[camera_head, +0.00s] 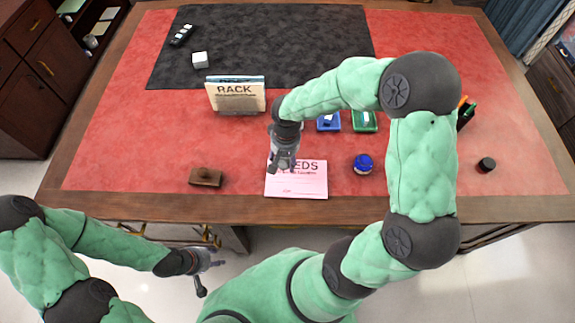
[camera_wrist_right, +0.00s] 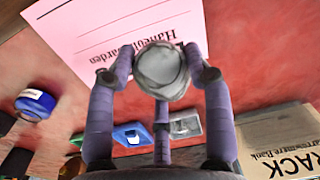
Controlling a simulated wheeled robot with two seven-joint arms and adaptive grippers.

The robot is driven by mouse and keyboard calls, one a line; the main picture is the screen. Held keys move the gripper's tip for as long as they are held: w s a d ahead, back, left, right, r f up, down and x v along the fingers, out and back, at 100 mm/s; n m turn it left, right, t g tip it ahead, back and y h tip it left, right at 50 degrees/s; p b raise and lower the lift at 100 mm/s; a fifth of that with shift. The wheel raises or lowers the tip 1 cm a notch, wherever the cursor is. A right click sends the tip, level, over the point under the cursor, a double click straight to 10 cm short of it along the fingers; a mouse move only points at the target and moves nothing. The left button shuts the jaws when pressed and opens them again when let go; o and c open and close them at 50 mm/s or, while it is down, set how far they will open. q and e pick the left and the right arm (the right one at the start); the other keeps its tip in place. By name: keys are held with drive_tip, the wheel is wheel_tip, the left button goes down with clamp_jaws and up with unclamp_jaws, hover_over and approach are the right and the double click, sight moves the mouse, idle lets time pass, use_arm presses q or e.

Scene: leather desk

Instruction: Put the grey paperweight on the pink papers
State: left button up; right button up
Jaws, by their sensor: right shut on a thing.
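The pink papers (camera_head: 298,187) lie flat near the front middle of the red desk top; they also show in the right wrist view (camera_wrist_right: 90,35). My right gripper (camera_head: 281,164) is over their far left part, fingers pointing down. In the right wrist view its fingers close around the round grey paperweight (camera_wrist_right: 162,72), with pink paper behind it. In the head view the fingers mostly hide the paperweight. I cannot tell whether it touches the paper. My left gripper (camera_head: 209,277) is empty, fingers apart, in front of the desk, below its edge.
A wooden blotter (camera_head: 206,177) stands left of the papers. A blue jar (camera_head: 363,163) and a small black jar (camera_head: 486,165) stand to the right. Behind are a rack with cards (camera_head: 236,98), a blue tray (camera_head: 328,122) and a green tray (camera_head: 364,121).

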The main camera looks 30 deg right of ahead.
sight(287, 165)
drive_tip(key=shift+w+d+f, duration=0.1)
drive_tip(key=shift+d+f, duration=0.2)
drive_tip(key=shift+f, duration=0.05)
drive_tip(key=shift+w+d+f+b, duration=0.15)
drive_tip(key=shift+f+b, duration=0.3)
drive_tip(key=shift+f, duration=0.5)
drive_tip(key=shift+s+d+f+b, duration=0.15)
drive_tip(key=shift+f+b, duration=0.25)
drive_tip(key=shift+f, duration=0.5)
drive_tip(key=shift+w+f, duration=0.1)
drive_tip(key=shift+f, duration=0.05)
drive_tip(key=o, duration=1.3)
drive_tip(key=shift+c, duration=0.2)
drive_tip(key=r+p, duration=0.4)
drive_tip(key=r, duration=0.8)
drive_tip(key=shift+d+r, duration=0.15)
drive_tip(key=shift+d, duration=0.05)
